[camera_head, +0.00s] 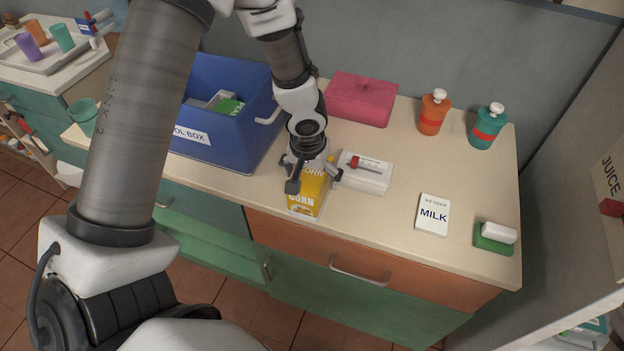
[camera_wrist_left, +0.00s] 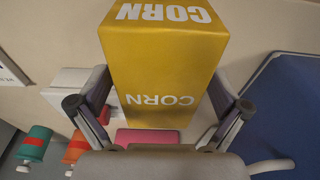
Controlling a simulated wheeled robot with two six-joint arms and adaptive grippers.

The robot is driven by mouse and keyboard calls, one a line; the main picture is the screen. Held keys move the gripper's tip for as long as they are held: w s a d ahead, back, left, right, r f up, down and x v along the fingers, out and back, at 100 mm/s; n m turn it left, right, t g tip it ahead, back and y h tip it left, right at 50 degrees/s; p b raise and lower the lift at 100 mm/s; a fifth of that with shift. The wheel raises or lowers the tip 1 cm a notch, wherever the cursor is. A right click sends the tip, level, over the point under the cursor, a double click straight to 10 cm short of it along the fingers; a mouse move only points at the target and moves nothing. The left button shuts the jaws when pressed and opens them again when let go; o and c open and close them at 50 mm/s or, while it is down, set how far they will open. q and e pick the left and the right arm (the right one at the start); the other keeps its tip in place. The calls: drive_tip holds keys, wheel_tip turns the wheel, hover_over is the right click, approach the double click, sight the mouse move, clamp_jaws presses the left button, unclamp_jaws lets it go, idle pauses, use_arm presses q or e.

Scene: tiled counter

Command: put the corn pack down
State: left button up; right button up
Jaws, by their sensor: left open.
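The yellow corn pack (camera_head: 307,200) is on the counter near its front edge, just right of the blue tool box. White CORN lettering shows on two of its faces. My left gripper (camera_head: 313,180) is over the pack and open, with a finger on either side of it. In the left wrist view the pack (camera_wrist_left: 165,70) fills the space between the fingers of the gripper (camera_wrist_left: 158,105). Whether either finger touches the pack is unclear. The gripper hides part of the pack in the head view. My right gripper is not in view.
A blue tool box (camera_head: 225,125) stands left of the pack. A white box with a red screwdriver (camera_head: 364,173) is close on the right. Behind are a pink box (camera_head: 361,98) and two bottles. A MILK note (camera_head: 433,214) lies farther right, with bare counter around it.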

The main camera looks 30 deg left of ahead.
use_arm(q)
drive_tip(key=shift+w+f, duration=0.25)
drive_tip(key=shift+f, duration=0.3)
drive_tip(key=shift+s+r, duration=0.3)
drive_tip(key=c, duration=1.8)
